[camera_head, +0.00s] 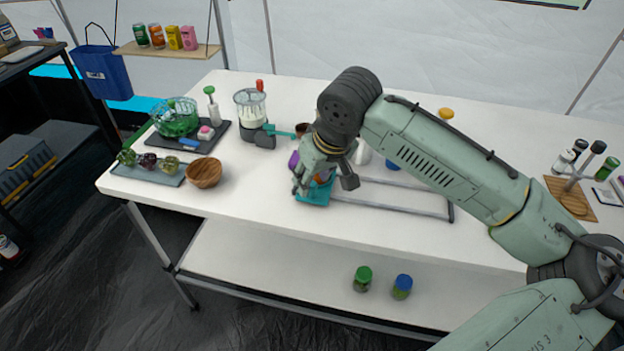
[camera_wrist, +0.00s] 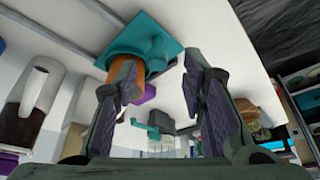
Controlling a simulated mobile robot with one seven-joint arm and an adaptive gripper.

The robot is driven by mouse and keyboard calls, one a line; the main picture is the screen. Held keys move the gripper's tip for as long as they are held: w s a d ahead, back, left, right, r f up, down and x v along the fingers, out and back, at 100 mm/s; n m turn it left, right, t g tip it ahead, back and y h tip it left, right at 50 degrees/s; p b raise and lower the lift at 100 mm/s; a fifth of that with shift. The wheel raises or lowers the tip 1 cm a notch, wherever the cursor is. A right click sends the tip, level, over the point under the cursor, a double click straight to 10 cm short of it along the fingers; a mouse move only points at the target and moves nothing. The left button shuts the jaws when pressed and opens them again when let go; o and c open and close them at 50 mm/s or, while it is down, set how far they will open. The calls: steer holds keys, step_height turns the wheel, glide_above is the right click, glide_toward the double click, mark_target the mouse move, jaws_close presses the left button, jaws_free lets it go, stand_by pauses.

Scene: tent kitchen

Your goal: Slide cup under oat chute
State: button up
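My gripper (camera_head: 323,178) is open over the front middle of the table; its two spread fingers (camera_wrist: 161,84) also show in the wrist view. A teal square-based piece (camera_head: 314,194) with an orange cylinder is by the fingers. In the wrist view, the orange cylinder (camera_wrist: 131,66) is at the left fingertip; I cannot tell whether they touch. The clear dispenser (camera_head: 251,108) stands farther back on the left, with pale contents and a grey base. A teal part (camera_head: 279,132) sticks out from it toward a small brown cup (camera_head: 302,130). I cannot tell which thing is the task's cup.
A wooden bowl (camera_head: 204,172), a tray (camera_head: 150,174) of vegetables and a dark board (camera_head: 217,134) occupy the table's left end. A grey bar frame (camera_head: 392,208) lies right of my gripper. The white tabletop (camera_head: 250,208) is clear between bowl and gripper.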

steer(key=v, duration=1)
